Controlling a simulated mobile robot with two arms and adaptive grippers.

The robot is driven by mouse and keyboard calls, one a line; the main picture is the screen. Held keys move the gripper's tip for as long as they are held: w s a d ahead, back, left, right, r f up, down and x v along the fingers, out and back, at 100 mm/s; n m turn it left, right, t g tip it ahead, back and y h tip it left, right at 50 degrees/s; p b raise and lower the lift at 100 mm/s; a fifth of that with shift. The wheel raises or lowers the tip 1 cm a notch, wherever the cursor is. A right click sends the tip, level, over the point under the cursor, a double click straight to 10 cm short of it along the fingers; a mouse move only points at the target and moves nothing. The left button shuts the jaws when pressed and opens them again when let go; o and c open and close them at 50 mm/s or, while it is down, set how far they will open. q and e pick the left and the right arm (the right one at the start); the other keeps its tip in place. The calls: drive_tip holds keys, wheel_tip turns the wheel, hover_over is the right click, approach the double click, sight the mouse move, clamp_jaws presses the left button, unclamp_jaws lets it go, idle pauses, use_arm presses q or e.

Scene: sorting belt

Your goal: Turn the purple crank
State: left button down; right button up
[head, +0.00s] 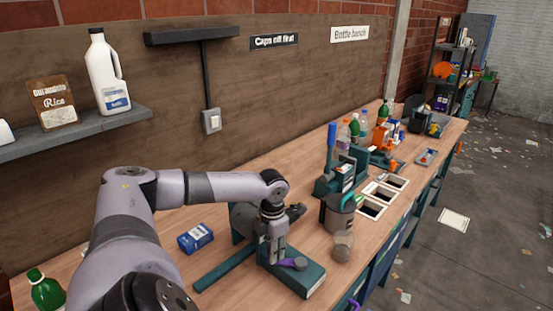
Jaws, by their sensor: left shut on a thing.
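The purple crank (288,263) sits on top of a teal bench device (308,284) in the lower middle of the head view. A dark round knob shows at its right end. My left gripper (275,259) points down from above at the crank's left end and is shut on it. The fingers hide that end of the crank. My right gripper is not in view.
A blue box (195,238) lies left of the device, with a teal bar (226,269) beside it. A grey pitcher (337,213) and a clear jar (342,246) stand close at the right. A green bottle (46,290) stands at lower left.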

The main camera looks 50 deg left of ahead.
use_arm(q)
drive_tip(key=c, duration=1.4)
unclamp_jaws()
drive_tip(key=shift+o, duration=0.2)
wheel_tip(320, 180, up, 12)
